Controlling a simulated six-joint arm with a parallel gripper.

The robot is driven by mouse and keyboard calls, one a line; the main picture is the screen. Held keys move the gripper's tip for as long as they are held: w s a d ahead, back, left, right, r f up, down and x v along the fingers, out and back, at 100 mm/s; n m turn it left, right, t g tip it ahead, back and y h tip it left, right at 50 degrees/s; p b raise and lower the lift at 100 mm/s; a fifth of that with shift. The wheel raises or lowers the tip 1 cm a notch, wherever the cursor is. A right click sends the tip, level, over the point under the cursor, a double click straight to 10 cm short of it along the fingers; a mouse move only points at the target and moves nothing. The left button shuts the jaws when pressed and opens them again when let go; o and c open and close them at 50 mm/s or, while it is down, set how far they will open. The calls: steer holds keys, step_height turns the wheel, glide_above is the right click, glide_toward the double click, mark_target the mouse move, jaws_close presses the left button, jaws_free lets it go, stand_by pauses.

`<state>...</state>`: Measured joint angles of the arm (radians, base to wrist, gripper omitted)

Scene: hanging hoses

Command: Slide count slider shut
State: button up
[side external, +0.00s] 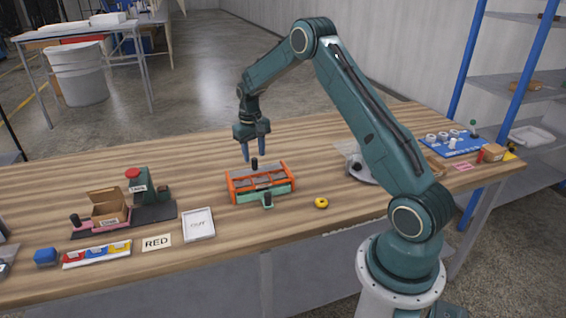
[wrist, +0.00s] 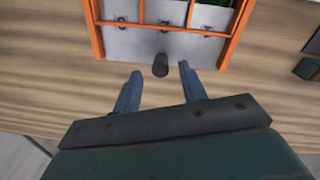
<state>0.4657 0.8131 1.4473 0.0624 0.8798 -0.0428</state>
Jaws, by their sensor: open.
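The count slider is a grey plate (wrist: 150,38) with printed marks, set in an orange-framed green box (side external: 235,197) on the table. A black upright knob (wrist: 160,64) stands at the plate's near edge in the wrist view. The knob also shows at the box's far side in the side view (side external: 254,163). My gripper (side external: 256,158) points down above that far side with its fingers apart and empty. In the wrist view the knob lies between the fingertips, with no clear contact. Part of a green compartment shows behind the plate.
A blue board (side external: 452,143) with small parts is at the far right. Bare table lies behind the box.

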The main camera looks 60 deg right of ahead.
mark_target(253, 159)
step_height(253, 159, up, 11)
steer(key=shift+a+f, duration=0.2)
steer(key=shift+w, duration=0.1)
steer(key=shift+f, duration=0.1)
steer(key=c, duration=0.7)
steer(key=shift+w+d+f, duration=0.1)
steer(key=shift+d, duration=0.05)
jaws_close()
steer(key=shift+w+d+f+m+t+h, duration=0.35)
steer(key=shift+d+f+m+t+h, duration=0.25)
steer(key=shift+m, duration=0.3)
steer(key=shift+w+d+f+m+t+h, duration=0.4)
steer(key=shift+d+m+t+h, duration=0.15)
steer(key=shift+m+t, duration=0.3)
